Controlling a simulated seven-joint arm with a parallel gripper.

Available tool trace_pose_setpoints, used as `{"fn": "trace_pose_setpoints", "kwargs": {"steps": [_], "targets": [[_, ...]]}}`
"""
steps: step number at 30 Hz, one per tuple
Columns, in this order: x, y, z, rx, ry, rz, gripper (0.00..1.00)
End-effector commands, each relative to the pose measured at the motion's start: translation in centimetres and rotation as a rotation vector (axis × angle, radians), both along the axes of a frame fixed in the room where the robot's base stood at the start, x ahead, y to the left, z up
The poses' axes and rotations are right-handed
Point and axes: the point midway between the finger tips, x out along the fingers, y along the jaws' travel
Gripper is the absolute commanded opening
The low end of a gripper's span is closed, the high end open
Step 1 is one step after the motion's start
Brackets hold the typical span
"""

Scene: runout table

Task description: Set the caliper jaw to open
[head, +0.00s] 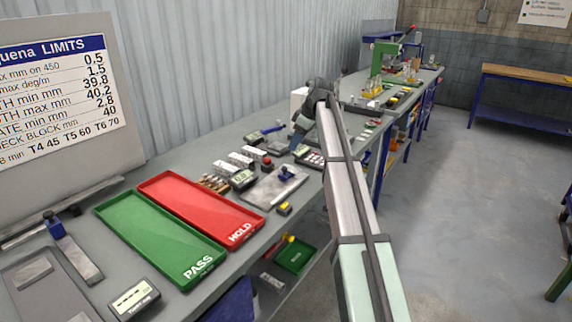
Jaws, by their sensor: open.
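My arm reaches from the lower right over the table, and my gripper (297,138) hangs at its end above the far middle of the bench. It is small here, and its fingertips are hard to make out; nothing shows clearly held between them. A dark, long tool with a blue part (264,133) lies on the bench just left of my gripper and looks like the caliper. It appears apart from the gripper. How far its jaw is open is too small to tell.
A green PASS tray (160,240) and a red HOLD tray (202,207) lie on the near bench. A grey plate (274,186), small blocks and a display unit (243,179) stand between them and the gripper. A limits board (60,95) stands at left.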

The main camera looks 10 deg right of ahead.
Motion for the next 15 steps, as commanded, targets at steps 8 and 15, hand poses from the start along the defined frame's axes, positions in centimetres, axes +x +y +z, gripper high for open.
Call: {"fn": "trace_pose_setpoints", "kwargs": {"steps": [8,15], "targets": [[1.0,1.6,-4.7,0.0,0.002,-0.001,0.5],[1.7,2.8,-8.1,0.0,0.002,-0.001,0.5]]}}
